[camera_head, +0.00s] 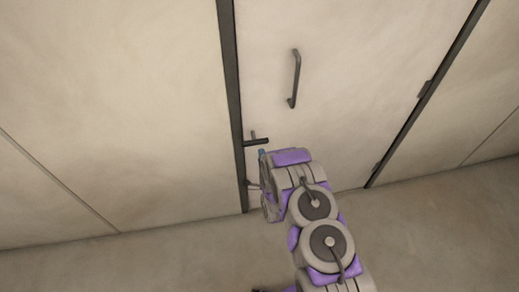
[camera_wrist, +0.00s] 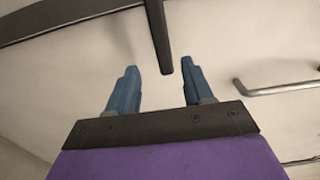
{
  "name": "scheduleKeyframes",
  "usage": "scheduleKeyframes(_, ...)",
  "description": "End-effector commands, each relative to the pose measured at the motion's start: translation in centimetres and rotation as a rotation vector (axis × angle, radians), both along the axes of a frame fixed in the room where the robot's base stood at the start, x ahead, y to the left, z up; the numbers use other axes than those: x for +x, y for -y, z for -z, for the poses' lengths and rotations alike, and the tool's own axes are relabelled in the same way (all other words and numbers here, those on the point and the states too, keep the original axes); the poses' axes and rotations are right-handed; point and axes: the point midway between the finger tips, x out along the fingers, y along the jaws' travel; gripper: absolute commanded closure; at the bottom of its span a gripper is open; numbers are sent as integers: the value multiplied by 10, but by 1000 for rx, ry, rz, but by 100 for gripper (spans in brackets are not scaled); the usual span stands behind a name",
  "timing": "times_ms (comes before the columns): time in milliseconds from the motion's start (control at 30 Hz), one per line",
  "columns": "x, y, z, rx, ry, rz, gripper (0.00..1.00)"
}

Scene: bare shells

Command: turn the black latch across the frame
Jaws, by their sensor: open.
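The black latch (camera_head: 257,142) is a short dark bar on the left edge of the pale door. In the head view it lies roughly level, its left end at the dark door frame (camera_head: 231,90). In the wrist view the latch (camera_wrist: 158,35) reaches down from the top edge, its free end between my fingertips but nearer the right one. My gripper (camera_wrist: 164,72) is open, with two blue fingers and nothing held. In the head view my gripper (camera_head: 262,154) is just below the latch, mostly hidden by my arm. I cannot tell whether a finger touches the latch.
A grey pull handle (camera_head: 295,78) stands upright on the door, above and right of the latch. It also shows at the right of the wrist view (camera_wrist: 280,88). Hinges (camera_head: 425,89) sit on the door's right edge. Bare floor (camera_head: 160,262) lies in front, and plain wall panels flank the door.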

Motion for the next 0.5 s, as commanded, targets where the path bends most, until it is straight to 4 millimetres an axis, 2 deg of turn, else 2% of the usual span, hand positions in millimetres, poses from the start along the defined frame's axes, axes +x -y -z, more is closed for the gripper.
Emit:
scheduleKeyframes(267,-37,11,0,-1,-4,0,49)
scheduleKeyframes(500,-36,14,-3,-9,2,-1,49)
